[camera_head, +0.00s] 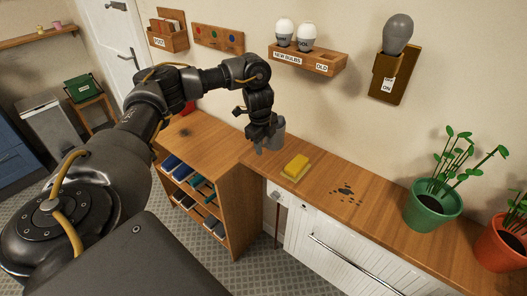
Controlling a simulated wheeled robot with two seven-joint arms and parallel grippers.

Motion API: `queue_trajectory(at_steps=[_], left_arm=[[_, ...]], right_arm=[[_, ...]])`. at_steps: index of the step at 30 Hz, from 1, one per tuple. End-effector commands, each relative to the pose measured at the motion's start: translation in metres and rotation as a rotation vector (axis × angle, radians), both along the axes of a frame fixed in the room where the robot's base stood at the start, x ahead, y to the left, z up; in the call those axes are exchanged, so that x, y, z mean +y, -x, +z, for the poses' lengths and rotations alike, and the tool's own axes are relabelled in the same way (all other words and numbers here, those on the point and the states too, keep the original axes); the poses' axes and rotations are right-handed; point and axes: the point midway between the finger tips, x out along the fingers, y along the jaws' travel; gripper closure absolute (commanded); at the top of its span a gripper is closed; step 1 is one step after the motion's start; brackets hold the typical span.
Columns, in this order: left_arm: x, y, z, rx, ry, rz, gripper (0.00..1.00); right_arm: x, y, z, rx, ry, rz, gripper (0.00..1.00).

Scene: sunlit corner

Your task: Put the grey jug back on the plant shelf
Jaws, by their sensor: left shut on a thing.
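The grey jug (279,133) is in my left gripper (264,138), which is shut on it. The gripper and wrist partly hide the jug. It is over or at the left end of the plant shelf (325,186), a long wooden top; I cannot tell whether its base touches the wood. The green pot with a plant (432,209) and the orange pot with a plant (503,246) stand on the shelf at the right. My right gripper is out of view.
A yellow sponge (296,167) lies just right of the jug. Dark crumbs (346,191) lie between sponge and green pot. A bulb rack (308,60) and a lamp (397,36) are on the wall above. A wooden cabinet (199,143) stands left.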

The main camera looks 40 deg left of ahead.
Motion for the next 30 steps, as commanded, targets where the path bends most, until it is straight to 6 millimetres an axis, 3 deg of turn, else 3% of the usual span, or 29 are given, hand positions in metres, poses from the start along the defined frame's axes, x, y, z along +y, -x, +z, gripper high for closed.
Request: queue_trajectory(at_steps=[9,24,25,30], left_arm=[[0.004,-0.002,-0.034,0.003,0.000,0.003,0.98],[0.004,-0.002,-0.041,0.001,0.000,0.002,0.98],[0.004,-0.002,-0.041,0.002,0.000,0.002,0.53],[0.004,-0.002,-0.041,0.002,-0.001,0.001,0.35]], right_arm=[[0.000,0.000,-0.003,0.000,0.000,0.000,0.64],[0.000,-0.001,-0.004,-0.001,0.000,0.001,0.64],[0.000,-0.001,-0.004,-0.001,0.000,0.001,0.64],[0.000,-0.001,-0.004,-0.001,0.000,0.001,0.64]])
